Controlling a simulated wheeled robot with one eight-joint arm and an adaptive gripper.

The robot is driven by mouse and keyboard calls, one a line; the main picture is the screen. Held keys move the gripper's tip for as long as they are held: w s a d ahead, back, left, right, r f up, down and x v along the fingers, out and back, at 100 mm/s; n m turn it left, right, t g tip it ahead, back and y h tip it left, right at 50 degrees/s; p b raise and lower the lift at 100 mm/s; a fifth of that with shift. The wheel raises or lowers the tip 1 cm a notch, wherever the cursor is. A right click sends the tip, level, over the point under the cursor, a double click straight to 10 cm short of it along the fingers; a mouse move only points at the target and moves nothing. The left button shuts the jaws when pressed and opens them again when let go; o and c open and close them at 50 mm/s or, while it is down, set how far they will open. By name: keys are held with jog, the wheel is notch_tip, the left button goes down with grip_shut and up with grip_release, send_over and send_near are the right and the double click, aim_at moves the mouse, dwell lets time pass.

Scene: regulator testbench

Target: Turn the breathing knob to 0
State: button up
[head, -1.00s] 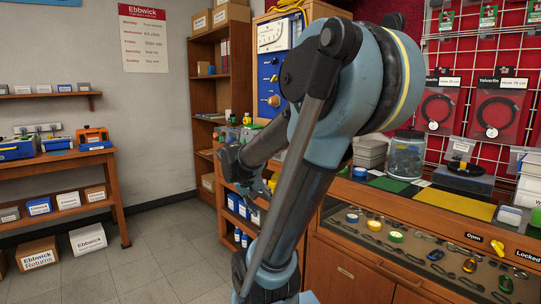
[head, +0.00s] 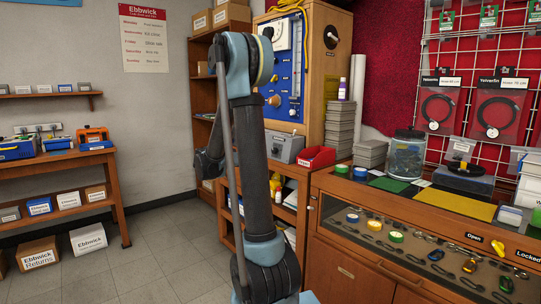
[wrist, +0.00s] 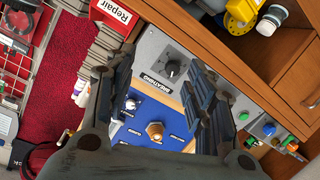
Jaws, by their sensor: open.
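No contact with the knob shows, and I cannot tell the remaining distance. In the head view a grey box (head: 285,147) below the blue panel looks like the same unit. My gripper cannot be made out there.
A blue panel (wrist: 130,116) with a brass knob (wrist: 155,131) adjoins the grey one. Coloured buttons, one green (wrist: 290,143), sit at the right. A red Repair bin (wrist: 115,14) and wooden cabinet (wrist: 215,45) lie close by. Grey stacks (head: 339,125) stand beside the bench.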

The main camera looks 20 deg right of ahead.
jog(key=w+a+m+t+h, duration=0.1)
jog(key=w+a+h, duration=0.1)
jog(key=w, duration=0.4)
jog(key=x, duration=1.7)
jog(key=shift+w+r, duration=0.15)
jog(key=shift+w, duration=0.05)
jog(key=shift+d, duration=0.1)
jog(key=c, duration=1.1)
